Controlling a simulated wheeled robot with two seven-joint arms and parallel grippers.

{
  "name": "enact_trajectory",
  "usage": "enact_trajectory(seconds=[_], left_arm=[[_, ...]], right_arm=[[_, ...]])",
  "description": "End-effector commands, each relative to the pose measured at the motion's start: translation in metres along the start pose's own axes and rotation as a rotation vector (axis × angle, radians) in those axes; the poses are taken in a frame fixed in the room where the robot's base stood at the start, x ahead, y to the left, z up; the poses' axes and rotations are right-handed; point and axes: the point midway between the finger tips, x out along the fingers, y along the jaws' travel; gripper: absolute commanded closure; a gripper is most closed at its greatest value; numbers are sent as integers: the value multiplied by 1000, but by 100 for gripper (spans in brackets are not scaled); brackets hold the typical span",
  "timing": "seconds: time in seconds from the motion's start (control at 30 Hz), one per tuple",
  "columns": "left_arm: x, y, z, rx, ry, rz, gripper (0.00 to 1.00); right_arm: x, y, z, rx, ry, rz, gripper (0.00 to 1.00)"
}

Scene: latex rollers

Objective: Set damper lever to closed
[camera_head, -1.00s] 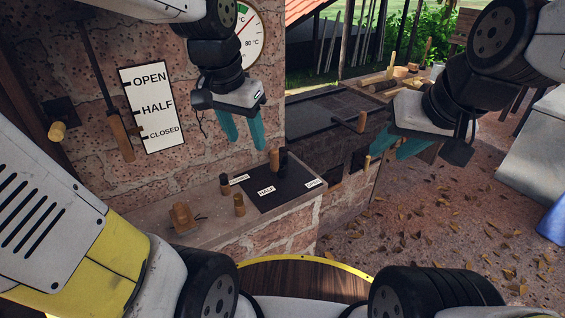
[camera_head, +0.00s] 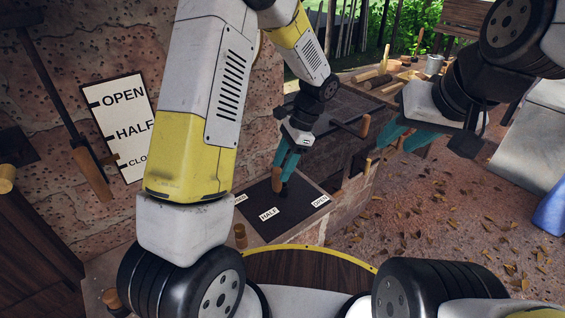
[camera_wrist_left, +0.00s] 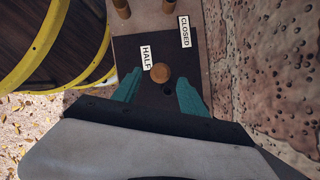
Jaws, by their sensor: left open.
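A lever with a round wooden handle (camera_head: 277,180) stands on a black plate (camera_head: 290,211) labelled CLOSED, HALF and OPEN. In the left wrist view the handle's round top (camera_wrist_left: 160,72) is beside the HALF label (camera_wrist_left: 146,57); the CLOSED label (camera_wrist_left: 184,31) is farther up. My left gripper (camera_head: 284,171) is open at the handle, with one teal finger on each side in the wrist view; contact is not clear. My right gripper (camera_head: 407,138) is open and empty, to the right of the plate. OPEN is outside the wrist view.
A wall sign (camera_head: 121,127) reads OPEN, HALF and CLOSED, with a wooden-handled hanging rod (camera_head: 92,174) beside it. Short wooden pegs (camera_head: 240,235) stand on the ledge left of the plate. The brick wall (camera_wrist_left: 270,70) runs close beside the plate.

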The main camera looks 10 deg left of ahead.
Motion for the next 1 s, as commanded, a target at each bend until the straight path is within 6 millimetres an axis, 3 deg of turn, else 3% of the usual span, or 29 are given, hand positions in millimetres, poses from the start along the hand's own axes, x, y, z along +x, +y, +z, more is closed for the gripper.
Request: enact_trajectory(seconds=[0.1, 0.3, 0.63, 0.67, 0.9, 1.0], left_arm=[[21, 1, 1, -1, -3, 3, 50], [43, 0, 0, -1, -1, 2, 50], [49, 0, 0, -2, 1, 1, 50], [49, 0, 0, -2, 1, 1, 52], [48, 0, 0, -2, 1, 1, 99], [48, 0, 0, -2, 1, 1, 100]], right_arm=[[0, 0, 0, 0, 0, 0, 64], [0, 0, 0, 0, 0, 0, 64], [0, 0, 0, 0, 0, 0, 64], [0, 0, 0, 0, 0, 0, 64], [0, 0, 0, 0, 0, 0, 64], [0, 0, 0, 0, 0, 0, 64]])
